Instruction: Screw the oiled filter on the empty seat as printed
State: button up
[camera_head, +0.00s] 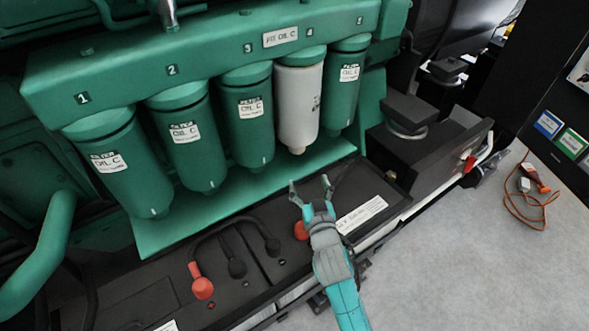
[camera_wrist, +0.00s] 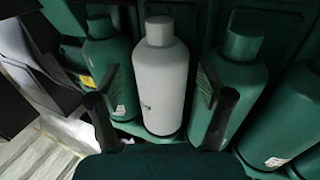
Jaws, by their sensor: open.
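A pale grey-white filter (camera_head: 298,105) hangs upright under the green header (camera_head: 215,55) at the seat marked 4. Its top meets a green collar; I cannot tell how tightly it is screwed on. Only a sliver of its print shows, at its right side. My gripper (camera_head: 311,190) is open and empty, below and in front of this filter, apart from it. In the wrist view the white filter (camera_wrist: 160,80) stands between my two spread fingers (camera_wrist: 160,115), beyond their tips. A plate on the header (camera_head: 281,37) seems to read "FIT OIL C".
Green filters labelled "OIL C" hang at seats 1 (camera_head: 118,165), 2 (camera_head: 188,145), 3 (camera_head: 250,125) and 5 (camera_head: 346,90), close beside the white one. A black battery box (camera_head: 245,262) with red-capped terminals lies below. An orange cable (camera_head: 530,205) lies on the open floor at right.

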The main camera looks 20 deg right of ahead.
aim_at(299, 151)
jog(key=w, duration=1)
jog(key=w+d, duration=0.1)
jog(key=w, duration=0.4)
jog(key=shift+w+d, duration=0.1)
jog(key=shift+w, duration=0.15)
